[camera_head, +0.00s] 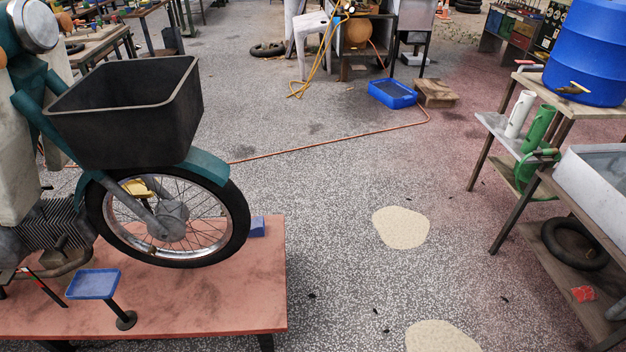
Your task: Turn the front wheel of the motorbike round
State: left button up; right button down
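The motorbike (70,95) stands at the left on a red platform (215,310), with its front end pointing right. Its front wheel (240,215) has a black tyre, a silver rim and wire spokes. A teal mudguard (207,166) covers the top of the wheel, and the fork runs down to the grey hub (172,215). A black basket (125,115) sits above the wheel. The wheel's lower edge is close to the platform; I cannot tell if it touches. Neither of my grippers is in view.
A blue block (257,226) lies by the tyre. An orange hose (330,145) crosses the floor behind. Benches with a blue barrel (590,55) stand at the right. The middle floor is open.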

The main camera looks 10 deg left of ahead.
aim_at(99, 201)
jog(key=i+l+z, duration=0.75)
jog(key=i, duration=0.2)
jog(key=i+u, duration=0.4)
jog(key=i+l+u, duration=0.2)
jog(key=i+u, duration=0.15)
jog(key=i, duration=0.15)
jog(key=i+u, duration=0.25)
jog(key=u, duration=0.2)
jog(key=i+u, duration=0.2)
jog(key=u, duration=0.2)
jog(key=i+u, duration=0.25)
jog(key=u, duration=0.2)
jog(key=i+l+u, duration=0.2)
jog(key=u, duration=0.2)
jog(key=i+l+u, duration=0.2)
jog(key=u, duration=0.25)
